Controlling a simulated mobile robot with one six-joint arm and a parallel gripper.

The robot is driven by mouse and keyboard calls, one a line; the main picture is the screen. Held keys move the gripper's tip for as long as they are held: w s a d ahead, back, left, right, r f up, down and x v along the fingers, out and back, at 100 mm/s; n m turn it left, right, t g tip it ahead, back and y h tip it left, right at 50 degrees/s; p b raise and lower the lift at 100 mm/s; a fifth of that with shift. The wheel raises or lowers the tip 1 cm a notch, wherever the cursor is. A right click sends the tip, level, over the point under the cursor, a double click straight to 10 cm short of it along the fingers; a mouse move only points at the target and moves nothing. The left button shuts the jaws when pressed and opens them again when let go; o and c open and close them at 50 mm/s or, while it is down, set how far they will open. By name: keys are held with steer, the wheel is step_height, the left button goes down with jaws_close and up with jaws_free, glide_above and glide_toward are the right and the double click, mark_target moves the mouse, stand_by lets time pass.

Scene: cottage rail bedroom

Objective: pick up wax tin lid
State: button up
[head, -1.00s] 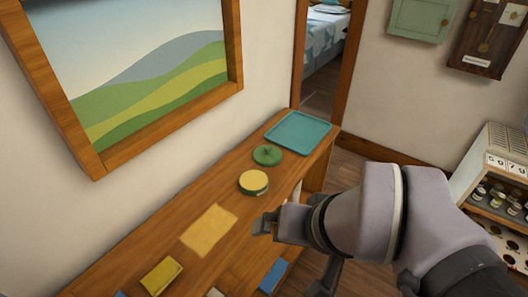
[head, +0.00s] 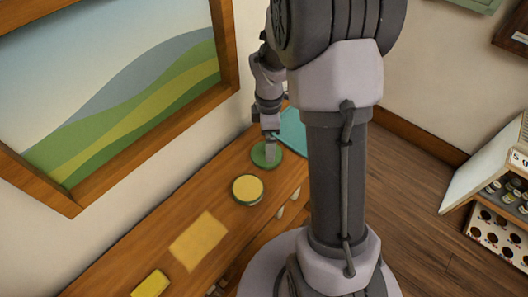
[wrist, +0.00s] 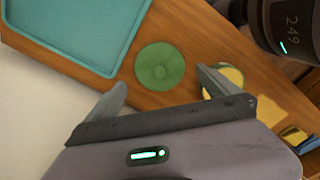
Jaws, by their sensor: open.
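The green round lid (head: 259,157), which I take for the wax tin lid, lies flat on the wooden shelf top. I cannot tell the exact height above the lid. A green tin with a yellow top (head: 247,189) stands nearby.
A teal tray (wrist: 80,32) lies close beside the lid; my arm partly hides it in the head view. A yellow cloth-like square (head: 198,240) and a yellow block (head: 151,284) lie further along the shelf top (head: 160,222). A framed picture (head: 120,90) hangs on the wall behind.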

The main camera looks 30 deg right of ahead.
steer(key=shift+a+f, duration=0.1)
steer(key=shift+f, duration=0.7)
steer(key=f, duration=0.1)
steer(key=f+b, duration=0.1)
steer(key=f, duration=0.1)
steer(key=f+b, duration=0.1)
steer(key=shift+w+f, duration=0.25)
steer(key=shift+f, duration=0.1)
steer(key=shift+s+r, duration=0.1)
steer(key=shift+r, duration=0.05)
steer(key=shift+c, duration=1.1)
steer(key=c, duration=0.7)
steer(key=shift+c, duration=0.2)
